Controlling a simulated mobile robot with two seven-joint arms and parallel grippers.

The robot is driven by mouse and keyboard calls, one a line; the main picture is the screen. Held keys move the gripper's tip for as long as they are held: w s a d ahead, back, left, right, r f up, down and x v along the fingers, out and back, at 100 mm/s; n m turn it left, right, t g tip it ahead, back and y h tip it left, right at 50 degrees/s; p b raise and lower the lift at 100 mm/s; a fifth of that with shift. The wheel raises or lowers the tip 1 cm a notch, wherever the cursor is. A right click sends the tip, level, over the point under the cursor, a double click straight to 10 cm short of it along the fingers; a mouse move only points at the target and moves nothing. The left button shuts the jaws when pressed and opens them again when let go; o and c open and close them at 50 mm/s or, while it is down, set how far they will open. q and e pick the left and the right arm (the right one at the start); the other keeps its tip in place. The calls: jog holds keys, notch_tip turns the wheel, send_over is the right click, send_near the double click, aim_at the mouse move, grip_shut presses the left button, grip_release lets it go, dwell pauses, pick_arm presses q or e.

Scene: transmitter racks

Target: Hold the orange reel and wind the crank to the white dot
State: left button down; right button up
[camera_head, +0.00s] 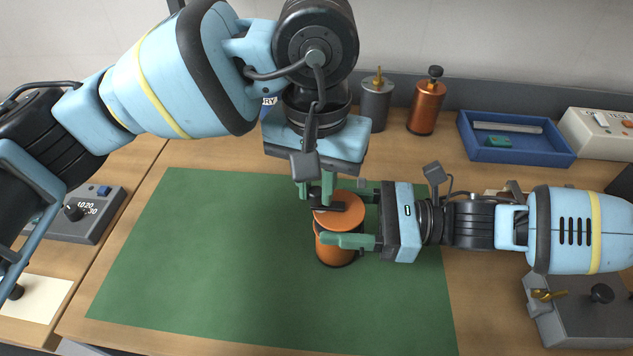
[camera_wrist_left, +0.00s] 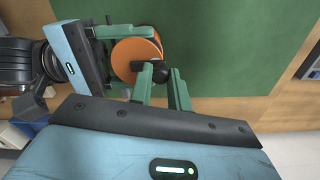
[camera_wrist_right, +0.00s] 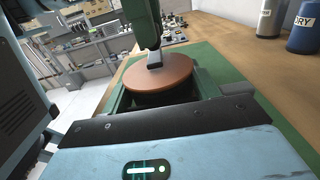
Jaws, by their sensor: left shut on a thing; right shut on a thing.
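The orange reel (camera_head: 340,219) stands upright on the green mat (camera_head: 210,260), right of the mat's middle. My right gripper (camera_head: 350,220) comes in from the right and is shut on the reel's body, one finger on each side. My left gripper (camera_head: 329,192) comes down from above and is shut on the black crank knob (camera_wrist_left: 160,74) over the reel's top disc. The reel's top also shows in the right wrist view (camera_wrist_right: 158,74), with a left finger above it. The white dot cannot be made out in any view.
A grey canister (camera_head: 376,104) and a copper canister (camera_head: 425,108) stand behind the mat. A blue tray (camera_head: 513,137) is at the back right. A grey box (camera_head: 580,310) sits at the front right and a dial box (camera_head: 75,213) at the left. The mat's left half is clear.

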aim_at(316, 190)
pick_arm(q)
jog(key=shift+w, duration=0.1)
dwell(0.4)
jog(key=c, duration=1.3)
grip_release()
notch_tip(316, 190, up, 12)
jog(key=shift+r, duration=0.1)
pick_arm(e)
jog(key=o, duration=1.3)
jog(key=shift+o, duration=0.2)
jog(key=d, duration=1.2)
